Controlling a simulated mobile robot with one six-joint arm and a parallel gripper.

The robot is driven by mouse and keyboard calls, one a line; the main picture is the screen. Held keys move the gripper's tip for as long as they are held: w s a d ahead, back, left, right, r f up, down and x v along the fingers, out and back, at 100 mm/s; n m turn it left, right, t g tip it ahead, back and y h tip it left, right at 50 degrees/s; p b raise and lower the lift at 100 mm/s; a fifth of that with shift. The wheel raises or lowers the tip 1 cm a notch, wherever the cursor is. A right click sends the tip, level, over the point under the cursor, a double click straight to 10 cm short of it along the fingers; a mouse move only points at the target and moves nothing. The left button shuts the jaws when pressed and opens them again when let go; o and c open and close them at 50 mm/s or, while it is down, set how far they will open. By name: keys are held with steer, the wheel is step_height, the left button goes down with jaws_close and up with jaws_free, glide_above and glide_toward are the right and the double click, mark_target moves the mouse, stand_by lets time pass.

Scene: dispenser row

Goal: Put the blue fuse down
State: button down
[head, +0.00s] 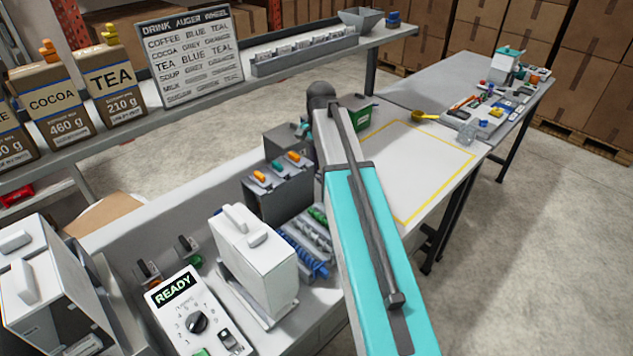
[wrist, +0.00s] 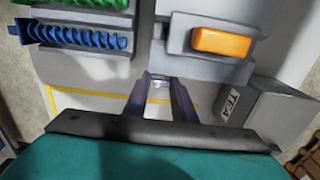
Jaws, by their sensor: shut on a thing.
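In the wrist view my gripper (wrist: 165,80) points at the grey machine row, its two dark fingers a small gap apart. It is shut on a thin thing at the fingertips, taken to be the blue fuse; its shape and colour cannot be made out. In the wrist view an orange block (wrist: 221,43) sits in a grey holder just right of the fingertips. A blue auger (wrist: 80,37) lies to their left. In the head view my arm covers the gripper and whatever it holds.
In the head view a dark dispenser (head: 279,188) carries orange pieces on top. A white canister (head: 252,255) and a control box reading READY (head: 198,310) stand nearer. The yellow-outlined area (head: 425,160) is largely clear. A shelf sign (head: 190,57) lists drinks and colours.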

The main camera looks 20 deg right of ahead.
steer(key=shift+f, duration=0.45)
steer(key=shift+f+p, duration=0.6)
steer(key=shift+f, duration=1.3)
steer(key=shift+f, duration=0.15)
steer(key=c, duration=1.5)
jaws_free()
steer(key=shift+r, duration=0.25)
steer(key=shift+r+b, duration=1.4)
steer(key=shift+r, duration=4.55)
